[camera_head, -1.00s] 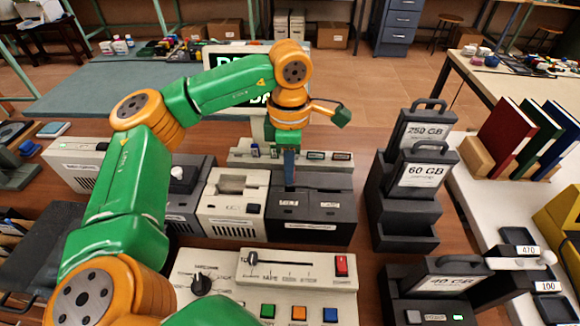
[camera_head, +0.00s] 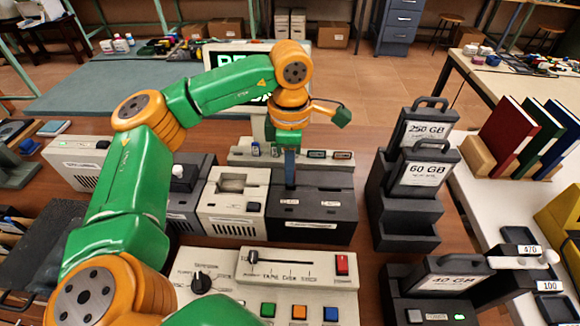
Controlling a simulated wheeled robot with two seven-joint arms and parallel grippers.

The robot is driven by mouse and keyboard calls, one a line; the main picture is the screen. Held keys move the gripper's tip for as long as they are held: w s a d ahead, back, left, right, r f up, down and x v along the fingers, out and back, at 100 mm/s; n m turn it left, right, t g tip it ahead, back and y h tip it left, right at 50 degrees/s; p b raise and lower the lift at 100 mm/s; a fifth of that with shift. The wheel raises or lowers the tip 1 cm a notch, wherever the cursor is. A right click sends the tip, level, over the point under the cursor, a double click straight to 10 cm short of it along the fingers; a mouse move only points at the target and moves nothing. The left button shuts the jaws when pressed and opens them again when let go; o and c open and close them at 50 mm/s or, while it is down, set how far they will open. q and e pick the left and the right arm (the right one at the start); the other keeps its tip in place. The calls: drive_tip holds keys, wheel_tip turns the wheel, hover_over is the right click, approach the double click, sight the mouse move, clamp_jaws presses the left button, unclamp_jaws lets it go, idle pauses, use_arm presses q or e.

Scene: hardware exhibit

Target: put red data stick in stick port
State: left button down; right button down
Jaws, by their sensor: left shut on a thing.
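My left gripper (camera_head: 290,172) points down over the black two-slot box (camera_head: 325,208) in the middle of the table. Its fingers are close together at the box's rear top edge. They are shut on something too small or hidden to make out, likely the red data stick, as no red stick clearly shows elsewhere. The box has small pale labels on its top; I cannot tell which opening is the stick port. Behind it, a pale rack (camera_head: 240,156) holds a blue stick (camera_head: 255,149) and other small dark pieces. My right gripper is not in view.
A cream device (camera_head: 230,205) stands left of the black box. A cream control panel (camera_head: 300,272) with a lever and coloured buttons lies in front. Black stepped holders with a 60 GB cartridge (camera_head: 421,178) stand to the right. A screen (camera_head: 225,54) is behind my arm.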

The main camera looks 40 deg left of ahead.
use_arm(q)
drive_tip(key=shift+f+b, duration=1.1)
drive_tip(key=shift+f, duration=0.25)
drive_tip(key=c, duration=0.9)
unclamp_jaws()
drive_tip(key=shift+r, duration=0.1)
wheel_tip(320, 180, up, 8)
drive_tip(key=p, duration=0.7)
drive_tip(key=shift+r, duration=0.15)
drive_tip(key=shift+f, duration=0.2)
